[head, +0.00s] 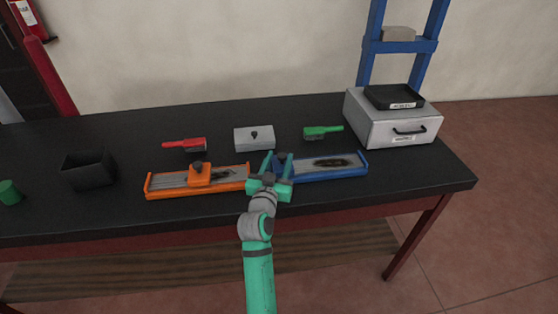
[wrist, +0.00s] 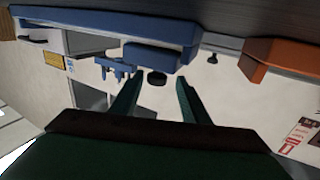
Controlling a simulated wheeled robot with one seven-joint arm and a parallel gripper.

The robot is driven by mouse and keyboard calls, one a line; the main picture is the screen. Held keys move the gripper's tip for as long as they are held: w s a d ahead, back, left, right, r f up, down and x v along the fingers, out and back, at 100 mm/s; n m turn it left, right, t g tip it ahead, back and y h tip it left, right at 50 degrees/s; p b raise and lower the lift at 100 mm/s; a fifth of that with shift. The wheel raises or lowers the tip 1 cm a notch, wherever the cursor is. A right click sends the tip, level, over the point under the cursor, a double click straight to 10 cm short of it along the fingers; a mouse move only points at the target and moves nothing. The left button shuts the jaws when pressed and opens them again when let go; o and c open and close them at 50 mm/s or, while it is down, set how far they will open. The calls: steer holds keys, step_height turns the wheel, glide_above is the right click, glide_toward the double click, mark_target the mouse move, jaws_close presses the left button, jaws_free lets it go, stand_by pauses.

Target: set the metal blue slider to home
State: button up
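The blue track (head: 345,174) lies on the black bench, right of the orange track, with a dark smudge on its grey bed. The blue slider (wrist: 150,57) sits near the track's left end in the head view, mostly hidden behind my gripper. Its dark knob (head: 281,156) shows there between my fingers. My gripper (head: 279,164) is open at that end. In the wrist view the knob (wrist: 157,77) appears between the two open fingertips; I cannot tell whether they touch it.
The orange track (head: 170,190) with an orange slider (head: 200,174) is close on the left. Behind stand a red brush (head: 184,143), a grey knobbed block (head: 252,140) and a green brush (head: 322,132). A drawer box (head: 395,125) stands at right, a black bin (head: 88,172) at left.

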steer(key=v, duration=1)
steer(key=shift+s+a, duration=0.15)
steer(key=shift+s, duration=0.25)
steer(key=shift+w, duration=0.15)
